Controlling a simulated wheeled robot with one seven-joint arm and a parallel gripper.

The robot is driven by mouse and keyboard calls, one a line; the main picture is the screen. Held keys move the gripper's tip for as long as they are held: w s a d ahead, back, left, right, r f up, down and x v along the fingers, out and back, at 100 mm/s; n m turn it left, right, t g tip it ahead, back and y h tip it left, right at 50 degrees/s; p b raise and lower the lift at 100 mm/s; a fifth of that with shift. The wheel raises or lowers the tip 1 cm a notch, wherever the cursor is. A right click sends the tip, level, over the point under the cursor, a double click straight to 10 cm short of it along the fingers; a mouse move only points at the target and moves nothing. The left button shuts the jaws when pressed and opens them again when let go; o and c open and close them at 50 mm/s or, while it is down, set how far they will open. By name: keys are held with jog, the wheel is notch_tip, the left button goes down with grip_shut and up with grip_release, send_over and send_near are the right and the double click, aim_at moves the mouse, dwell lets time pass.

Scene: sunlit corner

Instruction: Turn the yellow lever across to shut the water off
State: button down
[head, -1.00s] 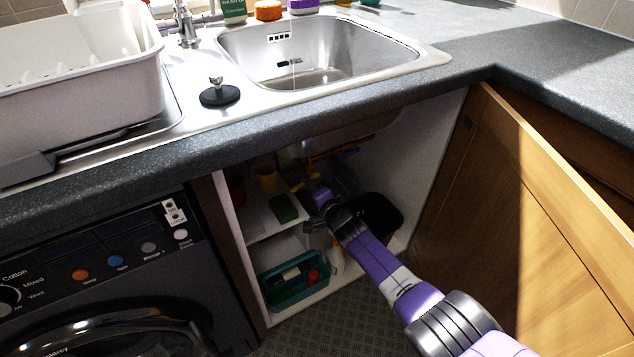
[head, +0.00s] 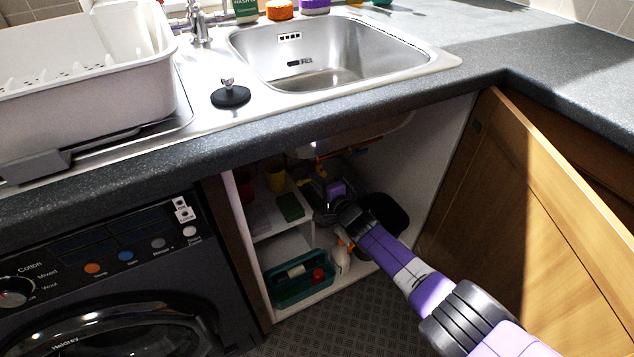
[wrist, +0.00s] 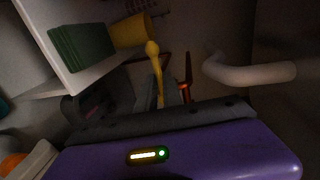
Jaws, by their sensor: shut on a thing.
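The yellow lever (wrist: 155,65) shows in the wrist view as a slim upright arm with a rounded knob at its top. Its lower part runs down behind the dark edge of my gripper (wrist: 160,100), where the jaws are shut on it. The fingertips and the grip itself are mostly hidden. A reddish copper pipe (wrist: 187,75) stands just right of the lever. In the head view my gripper (head: 335,188) is inside the open cupboard under the sink, and I cannot make out the lever clearly there.
A pale waste pipe (wrist: 250,72) lies right of the lever. A green sponge-like block (wrist: 80,48) and a yellow cup (wrist: 132,33) sit on the shelf at left. A teal tray (head: 300,290) and dark bin (head: 385,218) stand below. The open wooden door (head: 520,220) bounds the right.

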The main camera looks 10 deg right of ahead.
jog(key=c, duration=1.5)
grip_release()
jog(key=p+v, duration=0.7)
jog(key=shift+s+d, duration=0.15)
jog(key=shift+s, duration=0.25)
